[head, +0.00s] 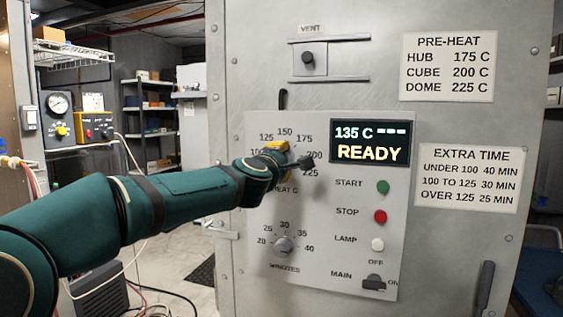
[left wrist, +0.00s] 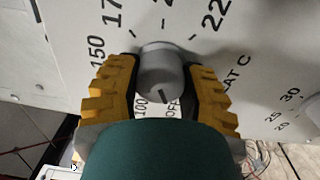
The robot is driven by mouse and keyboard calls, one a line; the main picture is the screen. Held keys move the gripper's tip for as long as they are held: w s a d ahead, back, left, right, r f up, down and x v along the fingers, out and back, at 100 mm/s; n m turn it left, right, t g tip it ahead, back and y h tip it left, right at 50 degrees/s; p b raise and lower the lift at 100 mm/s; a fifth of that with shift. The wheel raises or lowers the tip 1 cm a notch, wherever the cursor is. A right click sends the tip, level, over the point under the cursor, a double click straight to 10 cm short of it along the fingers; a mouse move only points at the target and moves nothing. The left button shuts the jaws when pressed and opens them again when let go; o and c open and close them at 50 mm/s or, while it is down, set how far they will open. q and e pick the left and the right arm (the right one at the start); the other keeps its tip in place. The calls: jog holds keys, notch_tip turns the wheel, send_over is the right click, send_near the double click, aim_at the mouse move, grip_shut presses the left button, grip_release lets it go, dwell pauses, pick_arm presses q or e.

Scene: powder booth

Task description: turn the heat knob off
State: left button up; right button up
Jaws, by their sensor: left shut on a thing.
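The heat knob (left wrist: 160,72) is a grey round knob on the panel, seen close in the left wrist view. My left gripper (left wrist: 160,80) has its yellow-backed fingers on both sides of the knob, shut on it. A dark line on the knob's face lies on the side of the OFF label (left wrist: 172,108), part of which shows beside the 100 mark. In the head view my left gripper (head: 293,160) covers the knob and part of the heat scale. My right gripper is in neither view.
The display (head: 361,141) reads 135 C and READY. Below the heat scale is a minutes knob (head: 284,244). Green start (head: 383,187), red stop (head: 380,217) and white lamp (head: 377,245) buttons and a main switch (head: 375,282) stand to the right. A vent slider (head: 308,58) is above.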

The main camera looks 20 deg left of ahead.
pick_arm(q)
jog(key=shift+a+r, duration=0.1)
dwell(0.3)
jog(key=o, duration=1.2)
jog(key=shift+o, duration=0.2)
jog(key=s, duration=1.2)
jog(key=shift+f, duration=0.25)
jog(key=shift+a, duration=0.1)
